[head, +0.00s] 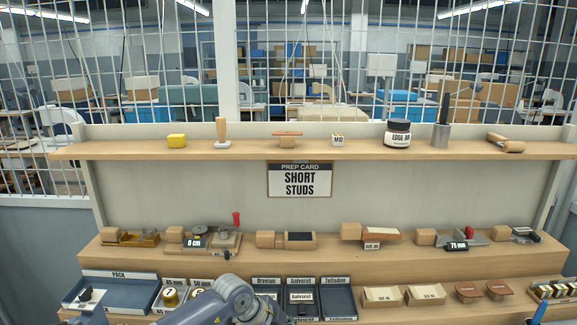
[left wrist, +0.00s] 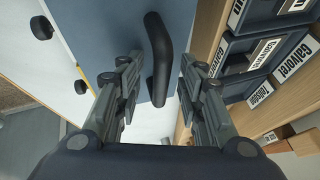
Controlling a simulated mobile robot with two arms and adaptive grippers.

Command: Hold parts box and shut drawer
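My left gripper (left wrist: 156,75) is open in the left wrist view. A black bar handle (left wrist: 160,60) on a blue-grey panel (left wrist: 120,30) lies between its fingers, with gaps on both sides. I cannot tell whether this panel is the drawer's front. In the head view the boxes (head: 302,282) stand in a row on the lowest shelf, behind my left arm. That arm's gripper is hidden there. My right gripper is not in view.
A white panel with black knobs (left wrist: 81,86) is left of the gripper. Tools stand on the middle step, and a prep card (head: 299,180) reads SHORT STUDS.

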